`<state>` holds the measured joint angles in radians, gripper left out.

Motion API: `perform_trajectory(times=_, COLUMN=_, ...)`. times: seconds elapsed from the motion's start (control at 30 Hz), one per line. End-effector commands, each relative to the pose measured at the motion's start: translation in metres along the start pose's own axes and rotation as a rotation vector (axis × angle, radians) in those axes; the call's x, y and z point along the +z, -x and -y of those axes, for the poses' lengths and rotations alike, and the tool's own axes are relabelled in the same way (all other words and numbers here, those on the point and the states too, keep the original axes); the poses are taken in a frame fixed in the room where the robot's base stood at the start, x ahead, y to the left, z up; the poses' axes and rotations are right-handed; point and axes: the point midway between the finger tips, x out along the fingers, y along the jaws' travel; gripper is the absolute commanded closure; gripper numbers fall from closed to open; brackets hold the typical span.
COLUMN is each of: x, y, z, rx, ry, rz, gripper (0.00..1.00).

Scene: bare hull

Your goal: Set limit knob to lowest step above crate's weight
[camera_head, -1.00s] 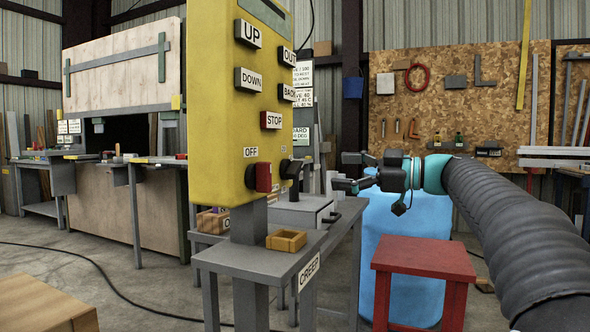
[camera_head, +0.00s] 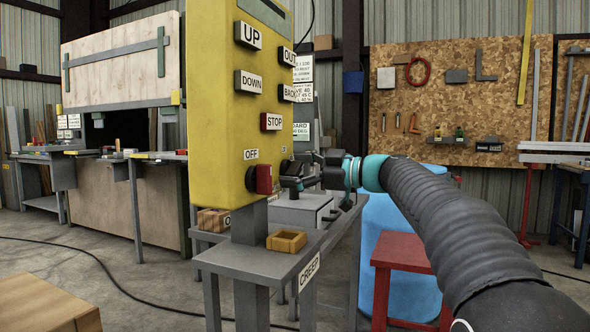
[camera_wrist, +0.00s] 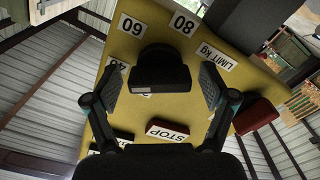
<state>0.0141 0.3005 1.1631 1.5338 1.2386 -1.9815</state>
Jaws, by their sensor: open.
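The yellow control box (camera_head: 215,100) carries the black limit knob (camera_wrist: 160,72) on its side. In the wrist view, the labels "60" (camera_wrist: 131,25), "80" (camera_wrist: 183,24) and "LIMIT kg" (camera_wrist: 215,57) show around the knob; other number labels are partly hidden by my fingers and the knob. My gripper (camera_wrist: 161,80) is open, with one finger on each side of the knob and gaps showing. In the head view, my gripper (camera_head: 298,176) is close against the box's right side. Which number the knob points to is unclear. No crate weight is readable.
A red OFF switch (camera_head: 264,179) and the STOP button (camera_head: 271,122) sit near the knob. A small yellow tray (camera_head: 286,242) rests on the grey stand marked "CREEP" (camera_head: 309,268). A red stool (camera_head: 405,252) and blue barrel (camera_head: 425,290) stand below my arm.

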Motion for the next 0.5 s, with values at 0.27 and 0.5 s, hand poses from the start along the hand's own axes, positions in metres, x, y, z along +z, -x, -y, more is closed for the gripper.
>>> perform_trajectory(times=0.27, x=0.0001, y=0.0003, z=0.0000, rx=0.000, ry=0.000, rz=0.000, gripper=0.67)
perform_trajectory(times=0.5, x=0.0003, y=0.0003, z=0.0000, rx=0.000, ry=-0.006, rz=0.000, gripper=0.77)
